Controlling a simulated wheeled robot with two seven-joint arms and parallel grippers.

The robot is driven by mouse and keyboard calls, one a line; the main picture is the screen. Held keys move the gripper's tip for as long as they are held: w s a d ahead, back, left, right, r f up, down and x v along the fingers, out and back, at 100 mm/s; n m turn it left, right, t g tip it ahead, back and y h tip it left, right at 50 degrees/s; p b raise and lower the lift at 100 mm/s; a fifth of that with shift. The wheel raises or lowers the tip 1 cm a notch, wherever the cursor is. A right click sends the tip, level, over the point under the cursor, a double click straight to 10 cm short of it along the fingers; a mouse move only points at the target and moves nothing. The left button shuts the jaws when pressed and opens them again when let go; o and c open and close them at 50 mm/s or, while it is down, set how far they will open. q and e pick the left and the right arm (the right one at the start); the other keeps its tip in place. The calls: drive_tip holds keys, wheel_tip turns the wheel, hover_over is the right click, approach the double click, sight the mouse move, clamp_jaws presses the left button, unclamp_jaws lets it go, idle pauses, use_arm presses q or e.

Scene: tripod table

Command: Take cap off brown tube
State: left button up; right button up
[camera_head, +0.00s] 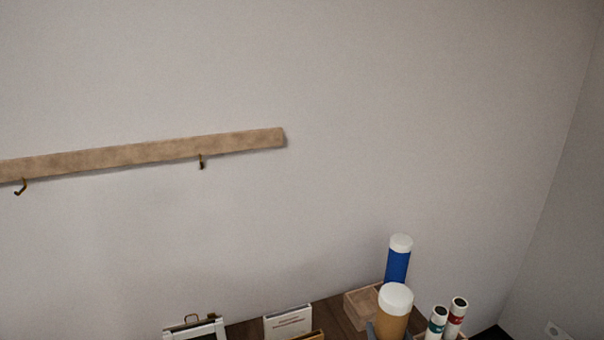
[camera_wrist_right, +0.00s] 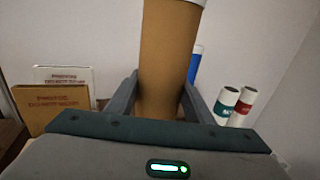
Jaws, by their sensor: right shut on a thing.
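The brown tube (camera_head: 392,322) stands at the lower right of the head view, with its white cap (camera_head: 396,297) on top. In the right wrist view the brown tube (camera_wrist_right: 166,45) rises upright between the fingers of my right gripper (camera_wrist_right: 160,98). The gripper is shut on the tube's body, below the cap. Only the lower edge of the cap (camera_wrist_right: 196,2) shows at the top of that view. The tube's lower end is hidden behind the gripper. My left gripper is in neither view.
A blue tube with a white cap (camera_head: 397,262) stands behind, near an open wooden box (camera_head: 362,311). White tubes with green (camera_head: 436,325) and red (camera_head: 456,317) bands stand to the right. A hook rail (camera_head: 150,154) hangs on the wall.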

drive_tip(key=s+d+b, duration=0.1)
drive_tip(key=s+b, duration=0.3)
drive_tip(key=s, duration=0.8)
drive_tip(key=shift+s+r+h, duration=0.2)
drive_tip(key=shift+r+h, duration=0.1)
drive_tip(key=shift+r, duration=0.15)
drive_tip(key=w+a+n+g+y, duration=0.2)
drive_tip(key=w+a+n+y, duration=0.1)
drive_tip(key=a+y, duration=0.2)
drive_tip(key=w+a+n+g+y, duration=0.2)
drive_tip(key=w+a+n+y, duration=0.2)
drive_tip(key=a, duration=0.6)
drive_tip(key=y, duration=0.2)
drive_tip(key=shift+f+n+y, duration=0.3)
drive_tip(key=shift+f, duration=0.05)
